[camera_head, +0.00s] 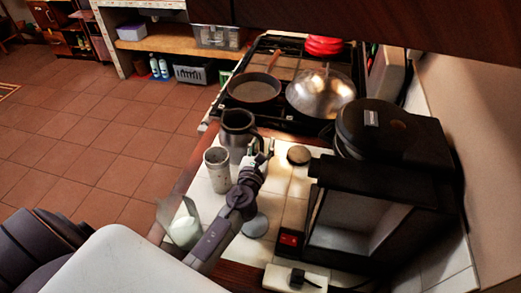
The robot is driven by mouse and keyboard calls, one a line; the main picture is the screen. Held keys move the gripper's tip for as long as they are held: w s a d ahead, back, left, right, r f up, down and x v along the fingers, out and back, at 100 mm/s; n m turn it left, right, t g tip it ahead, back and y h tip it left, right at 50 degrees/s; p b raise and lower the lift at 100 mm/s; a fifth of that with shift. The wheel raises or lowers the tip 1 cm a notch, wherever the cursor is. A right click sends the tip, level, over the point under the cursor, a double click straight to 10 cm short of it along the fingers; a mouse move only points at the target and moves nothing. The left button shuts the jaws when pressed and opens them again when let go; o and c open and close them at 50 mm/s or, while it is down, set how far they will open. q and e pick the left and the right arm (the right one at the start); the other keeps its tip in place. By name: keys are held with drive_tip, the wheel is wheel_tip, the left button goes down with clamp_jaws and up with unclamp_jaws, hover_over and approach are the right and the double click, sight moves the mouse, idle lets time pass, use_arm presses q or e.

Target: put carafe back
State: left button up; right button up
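The carafe (237,124), a dark metallic pitcher with a black handle, stands upright on the tiled counter near the stove. My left gripper (264,153) is at its handle side, just in front of it. The fingers are small and dark here, so I cannot tell whether they are closed on the handle. The black coffee machine (420,194) stands to the right, with an open, empty bay facing left and a red switch at its lower front corner. My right gripper is not in view.
A pale speckled cup (217,171) stands close to the carafe, left of my arm. A whitish glass (184,232) is near the counter's left edge. A round brown-topped item (299,155) sits between carafe and machine. A pan (254,88) and wok (321,92) are on the stove.

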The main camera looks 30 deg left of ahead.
use_arm(q)
drive_tip(key=shift+v, duration=1.65)
drive_tip(key=shift+o, duration=0.4)
drive_tip(key=shift+r, duration=0.15)
drive_tip(key=o, duration=1.1)
drive_tip(key=v, duration=1.2)
drive_tip(key=shift+a, duration=0.1)
drive_tip(key=c, duration=1.8)
clamp_jaws()
